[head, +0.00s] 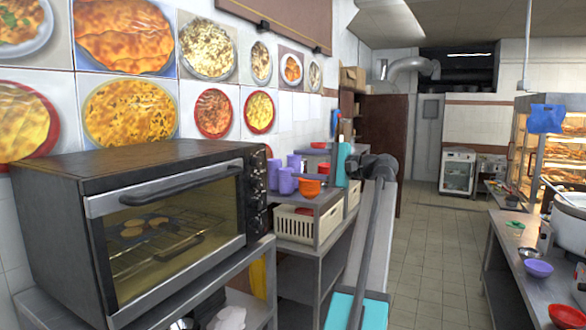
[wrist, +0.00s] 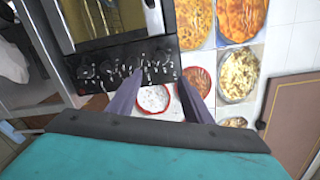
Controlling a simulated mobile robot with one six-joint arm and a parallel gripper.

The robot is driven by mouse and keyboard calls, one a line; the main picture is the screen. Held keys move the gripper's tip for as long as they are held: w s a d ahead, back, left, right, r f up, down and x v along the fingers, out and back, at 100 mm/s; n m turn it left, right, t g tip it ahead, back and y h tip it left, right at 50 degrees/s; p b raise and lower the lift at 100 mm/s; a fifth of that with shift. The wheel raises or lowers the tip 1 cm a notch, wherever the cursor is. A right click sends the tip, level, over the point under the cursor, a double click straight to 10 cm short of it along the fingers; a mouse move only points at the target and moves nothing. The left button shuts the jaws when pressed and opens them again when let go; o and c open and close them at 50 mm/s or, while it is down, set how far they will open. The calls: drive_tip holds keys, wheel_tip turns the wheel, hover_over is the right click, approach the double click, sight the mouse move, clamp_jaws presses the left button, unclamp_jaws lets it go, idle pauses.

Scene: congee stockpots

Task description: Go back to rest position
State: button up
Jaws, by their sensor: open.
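My gripper (wrist: 160,77) shows in the wrist view as two dark fingers set apart, with nothing held between them. The wrist view is turned sideways, and beyond the fingers are the oven's knob panel and the food pictures on the wall. In the head view my arm stands up in the middle, in front of the aisle and right of the oven; the fingers cannot be made out there. The black toaster oven (head: 150,165) stands at the left with its glass door shut and round items on a tray inside. It also shows in the wrist view (wrist: 90,57).
A metal shelf (head: 322,203) with purple cups (head: 286,182), an orange bowl (head: 310,188) and a cream basket (head: 294,224) stands right of the oven. A counter (head: 508,258) with bowls and a pot lines the right side. The tiled aisle (head: 435,245) between is clear.

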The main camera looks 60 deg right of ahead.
drive_tip(key=shift+s, duration=0.25)
idle(0.4)
